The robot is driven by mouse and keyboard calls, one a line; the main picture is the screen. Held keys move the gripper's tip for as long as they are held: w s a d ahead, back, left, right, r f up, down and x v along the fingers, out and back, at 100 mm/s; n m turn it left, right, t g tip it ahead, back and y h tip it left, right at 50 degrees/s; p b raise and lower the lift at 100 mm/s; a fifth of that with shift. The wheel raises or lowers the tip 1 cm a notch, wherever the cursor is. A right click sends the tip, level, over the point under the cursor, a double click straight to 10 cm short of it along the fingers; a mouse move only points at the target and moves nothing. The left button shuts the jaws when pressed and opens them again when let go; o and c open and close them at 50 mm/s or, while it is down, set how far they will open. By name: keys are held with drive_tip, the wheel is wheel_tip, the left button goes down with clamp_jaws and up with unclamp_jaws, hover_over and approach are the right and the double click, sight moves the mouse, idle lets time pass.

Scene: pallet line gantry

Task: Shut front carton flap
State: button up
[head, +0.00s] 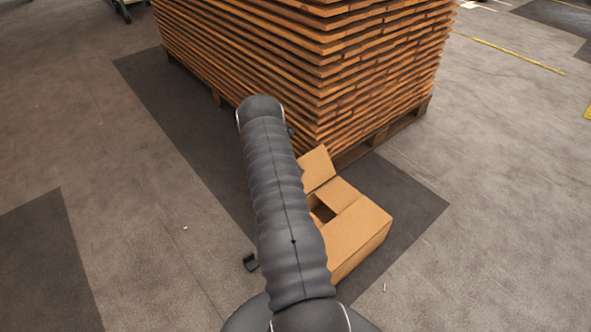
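The open cardboard carton (362,252) stands on the floor right of my arm, by the near corner of a stack of boards. One flap (316,168) at its far side stands raised and tilted. Other top panels (352,228) look flat or nearly flat, around a small dark opening (323,212). My arm hides the carton's left part, and I cannot tell which flap is the front one.
A tall stack of wooden boards (320,70) on a pallet (385,138) fills the top middle, close behind the carton. Dark floor patches (185,120) lie around it. The floor is clear to the left and right. A wheeled thing (122,8) shows at the top left.

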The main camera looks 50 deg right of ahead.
clamp_jaws()
drive_tip(key=shift+r, duration=0.15)
